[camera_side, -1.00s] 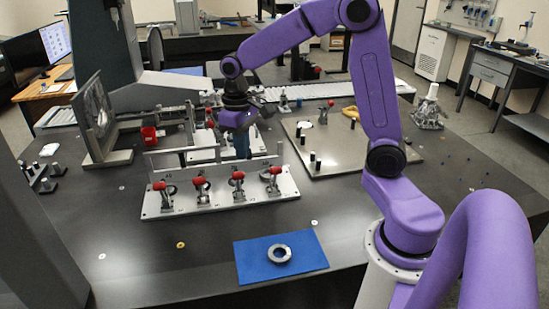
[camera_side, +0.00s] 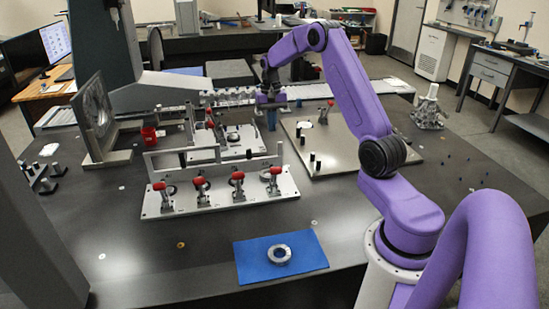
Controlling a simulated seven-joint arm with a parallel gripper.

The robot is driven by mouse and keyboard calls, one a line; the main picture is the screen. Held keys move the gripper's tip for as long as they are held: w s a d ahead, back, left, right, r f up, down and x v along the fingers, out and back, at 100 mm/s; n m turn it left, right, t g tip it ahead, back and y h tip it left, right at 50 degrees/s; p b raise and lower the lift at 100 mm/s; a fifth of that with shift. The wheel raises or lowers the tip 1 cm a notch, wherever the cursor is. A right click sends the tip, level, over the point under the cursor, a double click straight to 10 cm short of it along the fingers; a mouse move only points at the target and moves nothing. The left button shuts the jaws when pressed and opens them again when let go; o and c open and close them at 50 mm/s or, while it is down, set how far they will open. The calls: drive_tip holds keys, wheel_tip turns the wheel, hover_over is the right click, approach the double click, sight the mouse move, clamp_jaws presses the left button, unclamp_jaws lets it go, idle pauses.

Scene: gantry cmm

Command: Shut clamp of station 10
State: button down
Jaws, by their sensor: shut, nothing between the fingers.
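My gripper (camera_side: 271,122) is shut and empty, pointing down near the left back edge of the grey plate (camera_side: 365,160). Toggle clamps with red handles stand on several fixtures. The front plate (camera_side: 220,201) carries a row of them, such as the leftmost clamp (camera_side: 160,187) and the rightmost clamp (camera_side: 274,174). Another red-handled clamp (camera_side: 211,123) stands on the fixture behind, left of my gripper. A further one (camera_side: 330,103) stands near the back of the grey plate, to the right of my gripper. I cannot read any station number, so I cannot tell which clamp is station 10.
A metal frame rail (camera_side: 190,149) rises behind the front clamps. A round part plate (camera_side: 95,108) stands upright at left, with a red cup (camera_side: 149,135) nearby. A ring (camera_side: 280,253) lies on a blue mat (camera_side: 300,262). The dark table is clear at front left.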

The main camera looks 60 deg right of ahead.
approach(275, 175)
drive_tip(key=w+d, duration=0.3)
drive_tip(key=shift+s+a+f, duration=0.35)
drive_tip(key=shift+s+f, duration=0.05)
drive_tip(key=shift+f, duration=0.25)
drive_tip(key=shift+s+a+f, duration=0.3)
drive_tip(key=shift+s+f, duration=0.1)
drive_tip(key=shift+f, duration=0.25)
drive_tip(key=shift+s+a+f, duration=0.35)
drive_tip(key=shift+s+f, duration=0.05)
drive_tip(key=shift+f, duration=0.25)
